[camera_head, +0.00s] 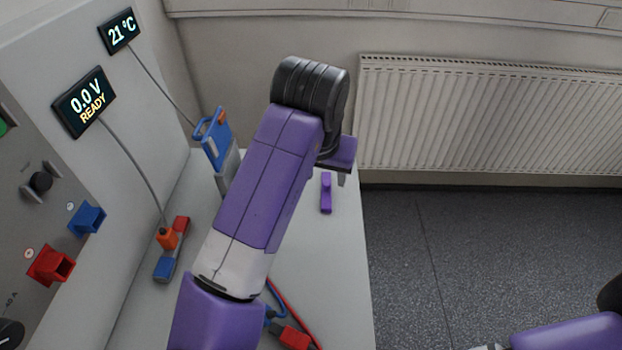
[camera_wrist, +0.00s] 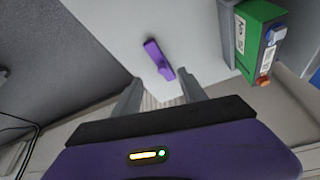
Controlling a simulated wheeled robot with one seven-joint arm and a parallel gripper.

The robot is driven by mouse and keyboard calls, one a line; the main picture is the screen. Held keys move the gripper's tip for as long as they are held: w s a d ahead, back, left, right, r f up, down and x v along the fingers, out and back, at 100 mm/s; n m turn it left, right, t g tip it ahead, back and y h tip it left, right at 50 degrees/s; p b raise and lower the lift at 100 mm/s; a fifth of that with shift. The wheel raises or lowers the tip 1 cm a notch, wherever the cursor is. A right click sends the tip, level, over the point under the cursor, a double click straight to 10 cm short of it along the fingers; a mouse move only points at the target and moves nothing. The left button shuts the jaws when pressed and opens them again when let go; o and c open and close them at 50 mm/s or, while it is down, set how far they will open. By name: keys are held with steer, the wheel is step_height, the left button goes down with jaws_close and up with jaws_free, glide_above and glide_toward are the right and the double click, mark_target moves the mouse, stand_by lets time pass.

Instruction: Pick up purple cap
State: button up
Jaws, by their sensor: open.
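The purple cap (camera_head: 326,193) lies on the light grey bench top near its right edge. It is a small elongated piece, and it also shows in the wrist view (camera_wrist: 158,60), lying on the surface ahead of my fingers. My gripper (camera_head: 341,178) is above the bench, partly hidden behind my own wrist in the head view. In the wrist view my gripper (camera_wrist: 160,92) has its two grey fingers spread apart with nothing between them. The cap's near end lies just beyond the fingertips, and the gap in height to it is hard to tell.
A green battery-like block (camera_wrist: 255,40) stands right of the cap in the wrist view. In the head view a blue holder (camera_head: 215,138), a red-and-blue connector block (camera_head: 171,250) and a red plug (camera_head: 294,337) are on the bench (camera_head: 310,262). A radiator (camera_head: 480,115) is behind.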

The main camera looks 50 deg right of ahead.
mark_target(326, 185)
steer(key=shift+w+d+f, duration=0.15)
steer(key=shift+w+f, duration=0.05)
steer(key=shift+f, duration=0.15)
steer(key=shift+x, duration=3.45)
steer(key=shift+d+r, duration=0.1)
steer(key=shift+d, duration=0.05)
jaws_close()
